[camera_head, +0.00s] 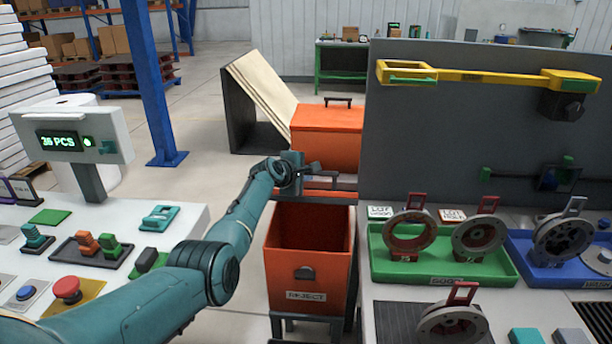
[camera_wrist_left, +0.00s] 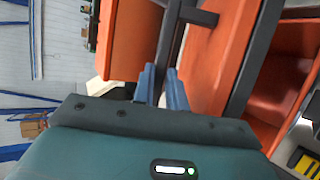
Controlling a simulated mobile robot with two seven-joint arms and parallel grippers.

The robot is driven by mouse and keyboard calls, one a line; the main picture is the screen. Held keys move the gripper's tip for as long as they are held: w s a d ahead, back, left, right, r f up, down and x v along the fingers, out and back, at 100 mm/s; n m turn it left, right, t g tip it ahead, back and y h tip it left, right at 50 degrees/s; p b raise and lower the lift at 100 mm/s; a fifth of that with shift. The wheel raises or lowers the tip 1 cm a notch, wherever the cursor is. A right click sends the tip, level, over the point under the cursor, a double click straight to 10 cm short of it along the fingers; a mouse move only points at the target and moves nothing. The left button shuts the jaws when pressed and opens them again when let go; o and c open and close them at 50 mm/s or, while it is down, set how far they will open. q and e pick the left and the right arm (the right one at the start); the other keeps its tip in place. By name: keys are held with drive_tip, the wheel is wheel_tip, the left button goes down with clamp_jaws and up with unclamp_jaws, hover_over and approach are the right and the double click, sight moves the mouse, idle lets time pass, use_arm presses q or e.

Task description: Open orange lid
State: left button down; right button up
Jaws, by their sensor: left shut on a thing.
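The orange lid (camera_head: 332,184) shows as a narrow strip behind the mouth of the orange reject bin (camera_head: 308,287). The bin's front opening is uncovered and its inside shows. My left gripper (camera_head: 312,168) is at the lid's dark handle, beyond the bin's mouth. In the left wrist view, its blue-grey fingers (camera_wrist_left: 163,86) are shut on the dark handle bar (camera_wrist_left: 172,45), beside the orange panel of the lid (camera_wrist_left: 212,65). The exact tilt of the lid is hard to tell. My right gripper is out of view.
An orange box (camera_head: 327,138) with a dark top handle stands just behind. A grey panel (camera_head: 450,140) rises at the right, above a green tray (camera_head: 440,268) with metal rings. A control desk (camera_head: 185,218) stands at the left. Open floor lies between desk and bin.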

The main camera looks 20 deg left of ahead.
use_arm(q)
drive_tip(key=shift+w+r, duration=0.1)
drive_tip(key=shift+r, duration=0.15)
drive_tip(key=c, duration=1.4)
unclamp_jaws()
drive_tip(key=shift+f, duration=0.1)
drive_tip(key=shift+c, duration=0.2)
drive_tip(key=shift+s, duration=0.25)
drive_tip(key=v, duration=1.3)
drive_tip(key=shift+p, duration=0.3)
